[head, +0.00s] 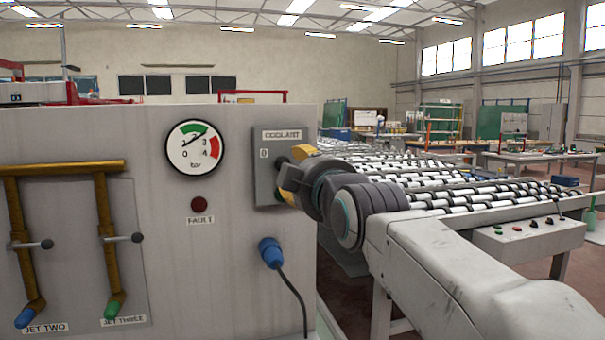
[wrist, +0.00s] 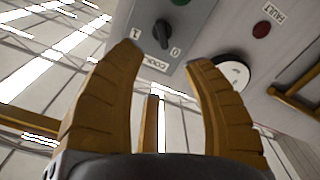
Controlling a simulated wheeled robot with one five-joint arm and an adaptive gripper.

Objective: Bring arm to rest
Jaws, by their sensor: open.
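My gripper (head: 287,180) is at the right edge of the coolant switch box (head: 264,136) in the head view, covering part of it. The black coolant knob (wrist: 163,33) shows beyond and between the fingertips, between the 1 and 0 marks. I see no clear contact with it. Which mark the knob points at I cannot tell. My grey arm (head: 440,260) reaches in from the lower right.
The panel carries a pressure gauge (head: 195,146) with its needle in the green, a dark red fault lamp (head: 199,204), a blue plug (head: 270,252) with a cable, and brass jet pipes (head: 65,168). A roller conveyor (head: 470,194) and a button box (head: 530,238) lie behind my arm.

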